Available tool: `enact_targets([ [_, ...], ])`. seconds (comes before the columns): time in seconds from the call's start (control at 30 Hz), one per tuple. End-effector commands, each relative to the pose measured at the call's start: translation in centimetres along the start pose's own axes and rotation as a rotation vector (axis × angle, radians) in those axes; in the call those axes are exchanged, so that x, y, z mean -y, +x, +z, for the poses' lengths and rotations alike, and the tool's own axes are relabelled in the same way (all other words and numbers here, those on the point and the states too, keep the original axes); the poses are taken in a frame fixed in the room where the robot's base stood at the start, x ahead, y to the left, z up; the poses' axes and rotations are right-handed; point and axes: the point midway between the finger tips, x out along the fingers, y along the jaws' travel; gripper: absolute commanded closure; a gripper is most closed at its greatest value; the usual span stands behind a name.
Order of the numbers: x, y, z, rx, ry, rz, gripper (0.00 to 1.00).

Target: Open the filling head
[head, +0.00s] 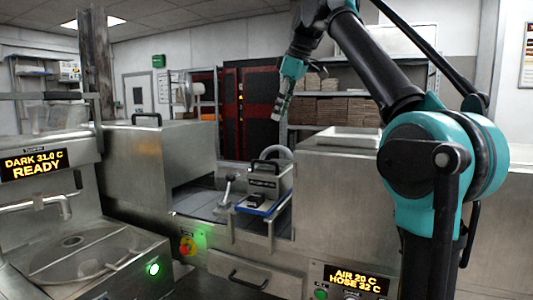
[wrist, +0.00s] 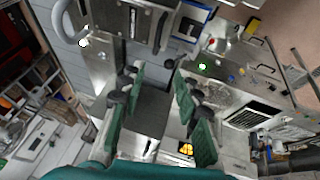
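What looks like the filling head is a metal box (head: 264,183) with a black handle on top and a dark label, in the middle of the line in the head view. A pale curved hose stands behind it. It also shows at the top of the wrist view (wrist: 122,28), upside down, with its handle. My gripper (head: 280,108) hangs high above the line, apart from the box. In the wrist view its green fingers (wrist: 155,112) are wide apart with nothing between them. I cannot tell whether the head is open or shut.
A blue-edged tray (head: 262,208) with a dark block sits in front of the box. A lever (head: 230,185) stands at its left. Metal housings (head: 335,195) rise on both sides. A red emergency button (head: 187,246) is on the front. The air above the line is free.

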Motion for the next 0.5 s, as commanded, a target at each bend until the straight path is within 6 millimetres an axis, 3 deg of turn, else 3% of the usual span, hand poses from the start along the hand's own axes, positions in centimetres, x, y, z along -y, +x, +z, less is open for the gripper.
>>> enact_targets([
  [0.27,0.2,0.7,-0.2,-0.002,-0.009,-0.002,0.68],
  [0.5,0.2,4.6,-0.2,-0.002,-0.009,-0.002,0.68],
])
